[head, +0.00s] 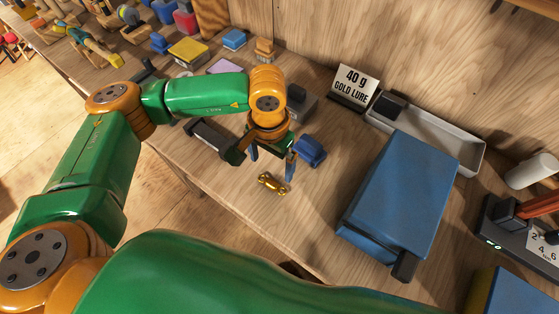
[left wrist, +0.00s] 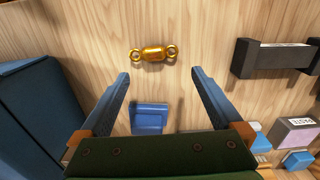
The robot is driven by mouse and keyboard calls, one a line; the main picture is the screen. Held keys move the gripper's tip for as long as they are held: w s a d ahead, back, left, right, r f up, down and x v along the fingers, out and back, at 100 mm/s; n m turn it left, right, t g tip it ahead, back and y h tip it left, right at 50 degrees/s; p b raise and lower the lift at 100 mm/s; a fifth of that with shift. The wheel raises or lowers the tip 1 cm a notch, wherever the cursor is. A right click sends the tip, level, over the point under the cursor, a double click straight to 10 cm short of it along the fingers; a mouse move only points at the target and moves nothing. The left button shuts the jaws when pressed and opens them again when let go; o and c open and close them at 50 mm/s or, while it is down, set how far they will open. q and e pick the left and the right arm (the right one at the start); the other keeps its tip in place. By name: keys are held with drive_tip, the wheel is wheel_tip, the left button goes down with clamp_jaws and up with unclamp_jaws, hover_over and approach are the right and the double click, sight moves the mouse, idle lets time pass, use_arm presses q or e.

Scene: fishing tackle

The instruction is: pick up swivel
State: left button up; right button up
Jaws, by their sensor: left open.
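The swivel (head: 272,183) is a small gold piece with a ring at each end, lying on the wooden bench. In the left wrist view the swivel (left wrist: 153,53) lies just beyond the fingertips, crosswise to the gap and fully visible. My left gripper (head: 271,162) is open and empty, with its blue fingers apart and pointing down close to the swivel. In the left wrist view the open gripper (left wrist: 160,74) frames bare wood between its fingertips. The fingers do not appear to touch the swivel. My right gripper is not in view.
A small blue object (head: 311,151) stands close beside the left fingers. A large blue box (head: 400,195) is to the right, with a grey tray (head: 460,150) behind it. A dark holder (head: 212,140) is to the left. Bare bench lies around the swivel, near the front edge.

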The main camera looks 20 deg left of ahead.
sight(272, 183)
use_arm(q)
drive_tip(key=shift+s+d+f+p, duration=0.1)
drive_tip(key=shift+s+f+p, duration=0.75)
drive_tip(key=shift+s+p, duration=0.25)
wheel_tip(272, 183, down, 4)
drive_tip(key=shift+w+d+r, duration=0.1)
drive_tip(key=shift+w+r, duration=0.05)
drive_tip(key=shift+r, duration=0.1)
drive_tip(key=shift+w+f, duration=0.15)
drive_tip(key=shift+w, duration=0.15)
drive_tip(key=shift+c, duration=0.6)
drive_tip(key=shift+s, duration=0.25)
drive_tip(key=c, duration=1.2)
drive_tip(key=shift+w, duration=0.1)
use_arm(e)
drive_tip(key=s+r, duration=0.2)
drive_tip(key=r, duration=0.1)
